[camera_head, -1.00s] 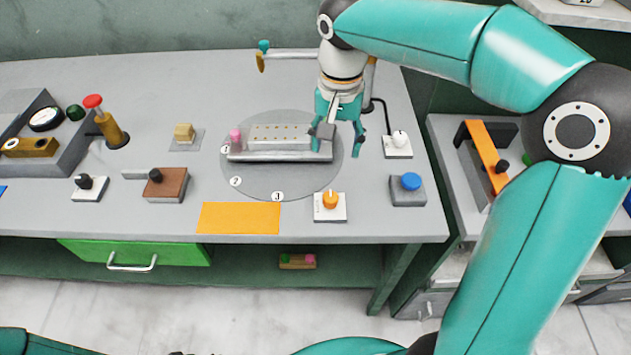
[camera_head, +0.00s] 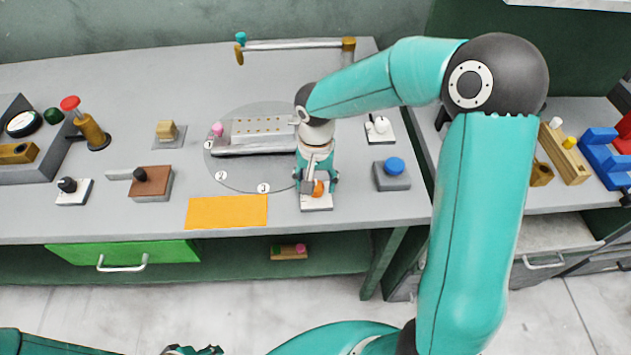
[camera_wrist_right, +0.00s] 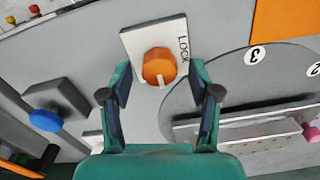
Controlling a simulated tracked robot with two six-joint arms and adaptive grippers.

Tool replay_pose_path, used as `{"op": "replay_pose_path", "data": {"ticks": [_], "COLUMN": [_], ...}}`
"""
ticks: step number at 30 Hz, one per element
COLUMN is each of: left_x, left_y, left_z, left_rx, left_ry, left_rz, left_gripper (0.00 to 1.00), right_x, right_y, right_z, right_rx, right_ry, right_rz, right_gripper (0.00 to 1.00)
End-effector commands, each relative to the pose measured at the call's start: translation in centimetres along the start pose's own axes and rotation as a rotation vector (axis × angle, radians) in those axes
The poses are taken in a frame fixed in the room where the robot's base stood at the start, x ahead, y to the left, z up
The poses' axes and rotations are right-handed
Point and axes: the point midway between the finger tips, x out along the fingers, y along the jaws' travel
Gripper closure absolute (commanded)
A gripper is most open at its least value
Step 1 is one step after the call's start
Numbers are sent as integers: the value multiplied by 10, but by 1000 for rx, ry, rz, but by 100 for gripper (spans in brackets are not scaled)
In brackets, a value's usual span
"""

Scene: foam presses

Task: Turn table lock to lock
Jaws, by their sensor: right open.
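The table lock is an orange knob (camera_head: 318,188) on a white plate (camera_head: 316,203) near the bench's front edge. In the right wrist view the orange knob (camera_wrist_right: 159,66) has a pale pointer mark, and its plate (camera_wrist_right: 135,42) carries the word LOCK. My right gripper (camera_head: 317,182) is open, pointing down at the knob, with its fingers (camera_wrist_right: 161,90) apart on either side of the knob's near side. I cannot tell whether they touch it. Part of my left arm shows at the bottom left of the head view; its jaws are not clear.
The round turntable (camera_head: 235,180), with numbered marks, bears a grey fixture (camera_head: 260,146) with a pink knob (camera_head: 217,129). A blue button (camera_head: 394,165) and a white switch (camera_head: 379,127) are to the right. An orange mat (camera_head: 227,212) lies left of the lock.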

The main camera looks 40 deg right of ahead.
Motion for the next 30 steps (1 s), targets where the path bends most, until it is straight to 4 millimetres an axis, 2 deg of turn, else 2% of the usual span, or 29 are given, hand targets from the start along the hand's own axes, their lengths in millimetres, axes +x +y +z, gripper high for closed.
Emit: {"op": "replay_pose_path", "data": {"ticks": [3, 12, 21, 23, 30], "left_x": [-1, 0, 0, 0, 0], "left_y": [0, 0, 0, 0, 0], "left_z": [0, 0, 0, 0, 0], "left_rx": [0, 0, 0, 0, 0], "left_ry": [0, 0, 0, 0, 0], "left_rz": [0, 0, 0, 0, 0], "left_gripper": [60, 60, 60, 60, 60], "right_x": [6, 7, 7, 7, 7], "right_y": [0, 0, 0, 0, 0], "right_z": [1, 0, 0, 0, 0], "right_rx": [0, -1, -1, -1, -16], "right_ry": [-2, -1, -1, -1, 0], "right_rz": [1, 0, 0, 0, -1], "right_gripper": [38, 40, 90, 98, 98]}}
